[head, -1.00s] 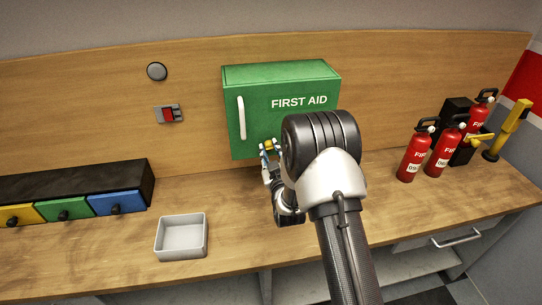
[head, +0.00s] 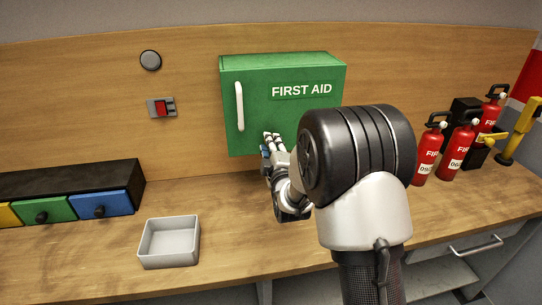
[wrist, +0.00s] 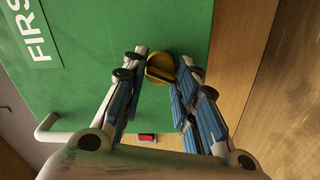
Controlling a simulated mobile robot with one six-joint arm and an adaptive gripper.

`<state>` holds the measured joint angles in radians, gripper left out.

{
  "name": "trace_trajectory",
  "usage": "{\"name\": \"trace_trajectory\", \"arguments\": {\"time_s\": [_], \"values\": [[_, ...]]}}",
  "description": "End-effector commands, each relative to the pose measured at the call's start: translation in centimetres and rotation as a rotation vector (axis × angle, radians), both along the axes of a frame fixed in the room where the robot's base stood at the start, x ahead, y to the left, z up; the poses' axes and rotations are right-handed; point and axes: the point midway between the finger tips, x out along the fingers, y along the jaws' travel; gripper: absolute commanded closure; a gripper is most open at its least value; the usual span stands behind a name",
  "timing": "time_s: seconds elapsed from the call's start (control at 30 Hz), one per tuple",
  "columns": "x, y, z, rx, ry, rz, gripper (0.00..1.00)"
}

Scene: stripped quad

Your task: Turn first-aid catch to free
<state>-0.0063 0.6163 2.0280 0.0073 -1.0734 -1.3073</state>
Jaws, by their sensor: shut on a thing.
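The green first-aid cabinet (head: 300,120) hangs on the wooden back panel, its door shut, with a white handle (head: 239,106) on the left of its front. My gripper (head: 271,141) is at the lower part of that front. In the wrist view the round yellow catch (wrist: 158,64) with a dark bar across it sits on the green door. My gripper (wrist: 163,57) is shut on it, one blue-padded finger on either side. In the head view my fingers hide the catch.
An open grey tray (head: 169,243) stands on the bench at front left, near the coloured drawers (head: 100,204). A red switch (head: 161,107) and a round grey button (head: 151,60) are on the panel. Red fire extinguishers (head: 427,150) stand at right.

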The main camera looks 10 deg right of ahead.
Motion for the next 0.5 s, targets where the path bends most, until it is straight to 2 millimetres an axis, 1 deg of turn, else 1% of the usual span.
{"name": "trace_trajectory", "arguments": {"time_s": [0.03,0.2,0.5], "values": [[0.01,0.03,-0.31,-0.044,-0.004,0.001,0.96],[0.01,0.04,-0.32,-0.191,-0.003,0.000,0.96],[0.03,0.03,-0.16,-0.382,-0.003,0.000,0.96]]}}
